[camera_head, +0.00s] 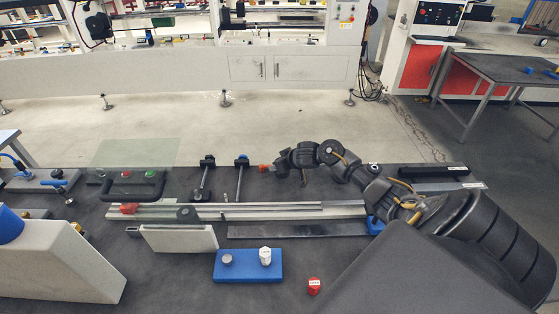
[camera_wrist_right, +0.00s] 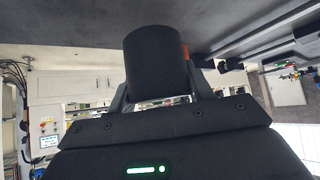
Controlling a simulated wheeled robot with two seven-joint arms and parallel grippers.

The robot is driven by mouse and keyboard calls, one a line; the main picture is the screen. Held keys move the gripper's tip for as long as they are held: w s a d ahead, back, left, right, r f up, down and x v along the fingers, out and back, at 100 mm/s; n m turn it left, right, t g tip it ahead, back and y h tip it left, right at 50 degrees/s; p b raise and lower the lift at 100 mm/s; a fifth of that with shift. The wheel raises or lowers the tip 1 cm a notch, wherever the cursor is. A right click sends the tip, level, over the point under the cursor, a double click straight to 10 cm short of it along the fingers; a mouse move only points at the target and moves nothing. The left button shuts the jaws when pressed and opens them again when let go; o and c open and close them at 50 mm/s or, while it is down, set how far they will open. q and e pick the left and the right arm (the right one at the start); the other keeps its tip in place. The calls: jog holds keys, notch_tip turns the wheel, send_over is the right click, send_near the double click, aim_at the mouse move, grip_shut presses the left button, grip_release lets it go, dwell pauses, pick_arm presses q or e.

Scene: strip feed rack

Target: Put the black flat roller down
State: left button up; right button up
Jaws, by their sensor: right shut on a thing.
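My right gripper (camera_wrist_right: 160,98) is shut on the black flat roller (camera_wrist_right: 157,58), a plain dark cylinder. In the right wrist view the roller stands between the two fingers and hides their tips. In the head view my right arm reaches in from the right, and its hand (camera_head: 284,166) is over the dark bench (camera_head: 110,258), behind the long metal rail (camera_head: 275,211). The roller cannot be made out clearly there, nor whether it touches the bench. My left gripper is not in view.
A blue block (camera_head: 236,274) with two small cylinders and a red cap (camera_head: 313,286) are in front of the rail. A pale plate (camera_head: 180,240) and dark flat bar (camera_head: 290,231) lie along it.

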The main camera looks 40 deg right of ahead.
jog(key=shift+a+f, duration=0.1)
jog(key=shift+f, duration=1.25)
jog(key=shift+f, duration=0.2)
jog(key=o, duration=1.1)
jog(key=shift+r, duration=0.2)
jog(key=shift+p+v, duration=0.65)
jog(key=shift+v, duration=5.4)
